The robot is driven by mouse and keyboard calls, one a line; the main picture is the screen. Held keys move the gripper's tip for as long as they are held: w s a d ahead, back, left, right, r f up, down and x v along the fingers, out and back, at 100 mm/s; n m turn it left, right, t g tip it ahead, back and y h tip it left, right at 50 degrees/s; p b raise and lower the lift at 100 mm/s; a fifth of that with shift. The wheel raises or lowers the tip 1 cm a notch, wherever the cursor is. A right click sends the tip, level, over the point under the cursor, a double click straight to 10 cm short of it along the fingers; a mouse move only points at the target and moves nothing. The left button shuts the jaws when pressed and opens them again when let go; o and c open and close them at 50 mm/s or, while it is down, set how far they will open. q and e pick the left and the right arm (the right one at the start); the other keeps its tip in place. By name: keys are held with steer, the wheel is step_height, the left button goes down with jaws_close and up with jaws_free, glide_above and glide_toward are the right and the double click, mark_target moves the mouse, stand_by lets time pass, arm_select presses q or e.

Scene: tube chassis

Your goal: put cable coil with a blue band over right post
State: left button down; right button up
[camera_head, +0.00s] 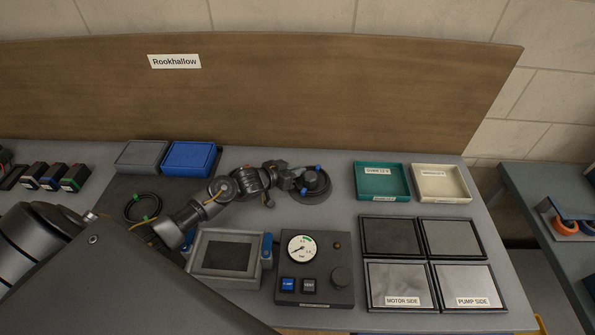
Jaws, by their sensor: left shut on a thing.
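My left gripper (293,179) reaches in from the left and is shut on a dark cable coil with blue bands (318,170). The coil is at a dark round post base (312,195) on the bench. The coil and the post overlap in this view, and I cannot tell whether the coil is around the post or just above it. A second black coil with green bands (142,208) lies at the left on a dark surface, apart from my gripper. My right gripper is not in view.
A grey box (142,157) and a blue box (190,159) stand behind my arm. Teal (382,182) and cream (441,184) trays are to the right. A gauge panel (315,268), a screen unit (228,257) and dark-framed plates (400,285) fill the front.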

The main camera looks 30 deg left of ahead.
arm_select(q)
steer(key=c, duration=1.7)
jaws_free()
steer(key=shift+s+d+f, duration=0.15)
steer(key=shift+s+f, duration=0.05)
steer(key=shift+f, duration=0.2)
steer(key=shift+s+d+f, duration=0.1)
steer(key=shift+s+f, duration=0.05)
steer(key=shift+f, duration=0.25)
steer(key=shift+o, duration=0.4)
steer(key=shift+s+f, duration=0.1)
steer(key=shift+r+p, duration=0.3)
steer(key=shift+r, duration=0.15)
steer(key=shift+a, duration=0.15)
steer(key=v, duration=0.3)
steer(key=b+v, duration=0.1)
steer(key=v, duration=0.6)
steer(key=shift+a+r, duration=0.2)
steer(key=shift+r, duration=0.25)
steer(key=shift+s+a+r+b, duration=0.2)
steer(key=shift+s+r+b, duration=0.1)
steer(key=shift+r, duration=0.1)
